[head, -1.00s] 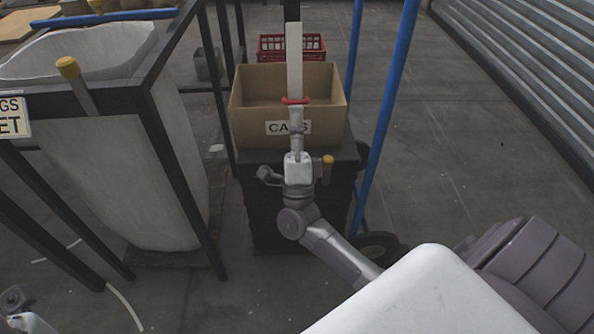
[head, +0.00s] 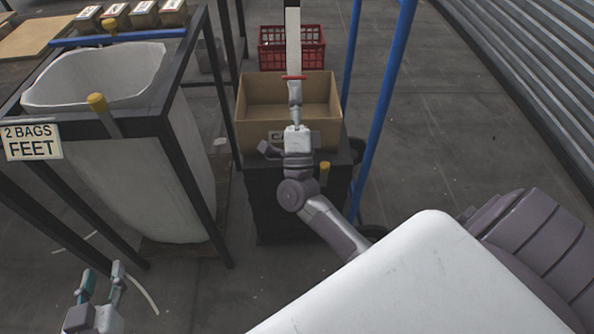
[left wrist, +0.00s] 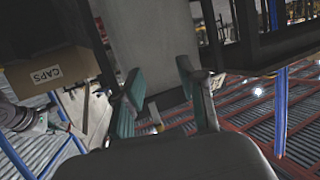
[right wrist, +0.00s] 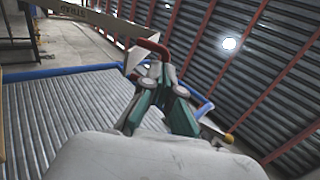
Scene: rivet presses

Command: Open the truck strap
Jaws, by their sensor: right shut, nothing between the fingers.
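A pale, upright strap (head: 293,45) hangs down the middle of the head view. A narrow red piece (head: 294,78) crosses its lower end. My right gripper (head: 295,92) is shut and points up at this lower end; touching or just in front, I cannot tell. In the right wrist view its fingertips (right wrist: 156,60) meet close to the red piece (right wrist: 152,47), and the strap (right wrist: 92,20) runs off to the upper left. My left gripper (head: 101,279) is open and empty at the lower left; its fingers (left wrist: 168,90) stand apart in the left wrist view.
A cardboard box (head: 255,115) stands on a black stand (head: 275,200) behind my right gripper. A red crate (head: 275,55) is beyond it. A blue pole (head: 381,110) rises at right. A black frame with a white bag (head: 150,175) and a FEET sign (head: 31,140) is at left.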

